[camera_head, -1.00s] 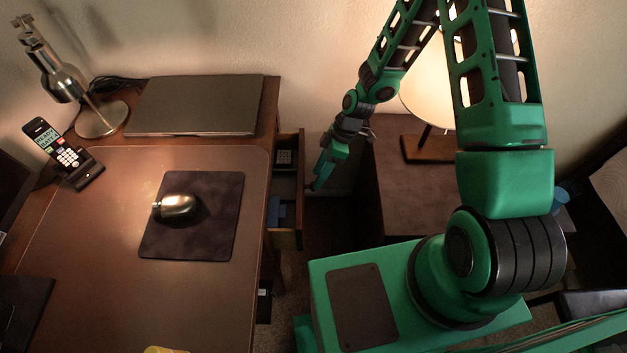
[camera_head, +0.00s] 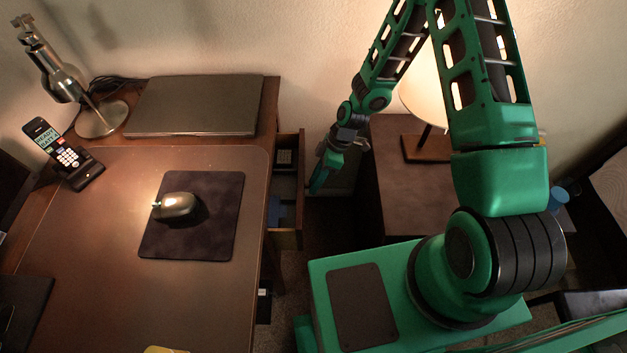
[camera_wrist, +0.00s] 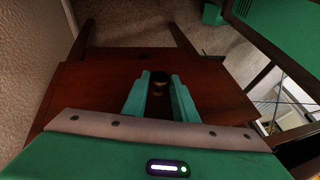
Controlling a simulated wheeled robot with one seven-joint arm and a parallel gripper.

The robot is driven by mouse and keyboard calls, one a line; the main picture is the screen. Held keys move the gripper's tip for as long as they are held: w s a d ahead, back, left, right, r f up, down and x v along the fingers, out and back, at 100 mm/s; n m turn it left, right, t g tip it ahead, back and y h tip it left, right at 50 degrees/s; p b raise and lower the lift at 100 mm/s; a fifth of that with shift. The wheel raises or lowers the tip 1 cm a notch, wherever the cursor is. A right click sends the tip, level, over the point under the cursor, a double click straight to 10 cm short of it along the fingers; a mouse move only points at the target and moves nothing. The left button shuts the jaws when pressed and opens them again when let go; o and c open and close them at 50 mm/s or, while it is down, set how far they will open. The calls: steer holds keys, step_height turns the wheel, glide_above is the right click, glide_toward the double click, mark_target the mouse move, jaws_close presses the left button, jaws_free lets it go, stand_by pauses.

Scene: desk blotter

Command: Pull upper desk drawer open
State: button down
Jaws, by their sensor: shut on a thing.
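The upper desk drawer (camera_head: 300,215) stands open at the right side of the desk. Its inside shows from above, with small items in it. In the wrist view the reddish-brown drawer front (camera_wrist: 90,92) fills the middle. A dark round knob (camera_wrist: 159,80) on it lies between my two green fingers. My gripper (camera_wrist: 160,88) is shut on that knob; it also shows in the head view (camera_head: 317,182), just right of the drawer front. The knob is hidden in the head view.
The desk top holds a mouse (camera_head: 176,206) on a dark pad (camera_head: 217,228), a phone (camera_head: 65,150), a closed laptop (camera_head: 195,105) and a metal lamp (camera_head: 95,118). A side table (camera_head: 405,195) with a lit lamp (camera_head: 424,100) stands right of my gripper, with a narrow gap between.

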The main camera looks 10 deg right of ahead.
steer(key=d, duration=0.4)
steer(key=shift+s+d, duration=0.2)
steer(key=c, duration=1.4)
jaws_free()
steer(key=shift+c, duration=0.2)
steer(key=s+a+r, duration=0.7)
steer(key=a+r, duration=0.2)
steer(key=r, duration=0.2)
steer(key=shift+a, duration=0.15)
